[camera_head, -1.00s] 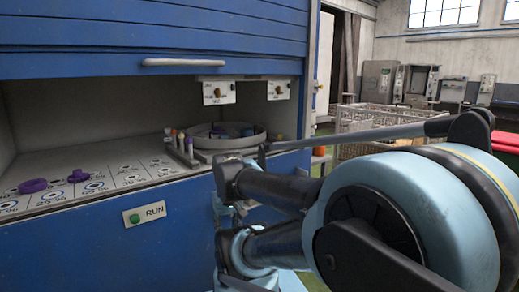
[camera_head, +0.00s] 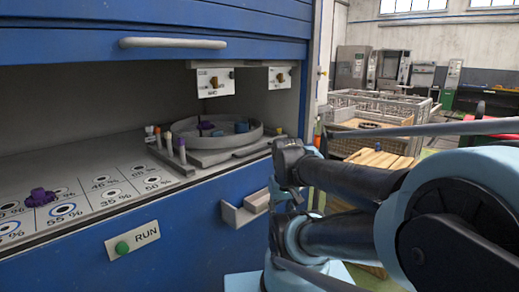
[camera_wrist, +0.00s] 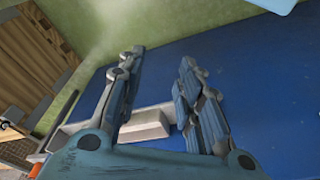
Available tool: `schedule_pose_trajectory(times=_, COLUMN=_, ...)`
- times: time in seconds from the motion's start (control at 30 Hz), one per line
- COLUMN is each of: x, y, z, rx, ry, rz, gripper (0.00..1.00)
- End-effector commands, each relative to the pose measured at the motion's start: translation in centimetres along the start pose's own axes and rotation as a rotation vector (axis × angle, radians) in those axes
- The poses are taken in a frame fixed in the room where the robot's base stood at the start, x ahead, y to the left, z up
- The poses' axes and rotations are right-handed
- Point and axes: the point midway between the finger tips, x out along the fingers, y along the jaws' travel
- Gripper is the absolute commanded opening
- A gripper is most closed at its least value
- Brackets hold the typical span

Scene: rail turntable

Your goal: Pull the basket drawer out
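A small light-grey drawer front with a pale block-like handle (camera_head: 248,208) sits on the blue cabinet front, below the worktop and right of the RUN plate. It looks shut or nearly shut; its basket is not visible. In the wrist view the same pale grey piece (camera_wrist: 150,124) shows against the blue panel, behind and between the fingers. My gripper (camera_wrist: 160,65) is open, its two fingers well apart and empty. I cannot tell how far the fingers are from the handle.
A round grey turntable tray (camera_head: 222,143) and several vials stand on the worktop, with a purple knob (camera_head: 40,197) at left. The green RUN button (camera_head: 122,247) is on the blue front. Wire crates (camera_head: 375,110) and slatted wooden boxes (camera_head: 380,160) stand behind my arm.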

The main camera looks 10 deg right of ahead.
Motion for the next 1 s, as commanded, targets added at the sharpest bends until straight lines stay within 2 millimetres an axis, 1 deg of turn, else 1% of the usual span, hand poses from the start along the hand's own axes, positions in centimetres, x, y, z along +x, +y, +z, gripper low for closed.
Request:
schedule_pose_trajectory(times=0.1, x=0.0, y=0.0, z=0.0, rx=0.000, ry=0.000, rz=0.000, gripper=0.33)
schedule_pose_trajectory(times=0.17, x=-0.6, y=0.0, z=0.5, rx=0.003, ry=0.010, rz=0.000, gripper=0.33)
schedule_pose_trajectory(times=0.2, x=-0.9, y=0.0, z=0.5, rx=0.008, ry=0.011, rz=-0.001, gripper=0.33)
schedule_pose_trajectory(times=0.27, x=-1.4, y=0.0, z=-0.1, rx=0.023, ry=0.011, rz=-0.003, gripper=0.33)
schedule_pose_trajectory(times=0.37, x=-2.9, y=0.0, z=-2.0, rx=0.067, ry=0.008, rz=-0.008, gripper=0.33)
schedule_pose_trajectory(times=0.47, x=-4.9, y=0.1, z=-4.7, rx=0.131, ry=0.005, rz=-0.017, gripper=0.33)
schedule_pose_trajectory(times=0.6, x=-7.5, y=0.0, z=-9.0, rx=0.233, ry=0.000, rz=-0.028, gripper=0.33)
schedule_pose_trajectory(times=0.67, x=-8.5, y=-0.1, z=-10.9, rx=0.277, ry=-0.003, rz=-0.033, gripper=0.33)
schedule_pose_trajectory(times=0.7, x=-9.1, y=-0.1, z=-12.2, rx=0.306, ry=-0.005, rz=-0.036, gripper=0.33)
schedule_pose_trajectory(times=0.87, x=-11.2, y=-0.1, z=-17.4, rx=0.423, ry=-0.015, rz=-0.049, gripper=0.33)
schedule_pose_trajectory(times=1.0, x=-12.6, y=-0.1, z=-22.2, rx=0.525, ry=-0.024, rz=-0.059, gripper=0.33)
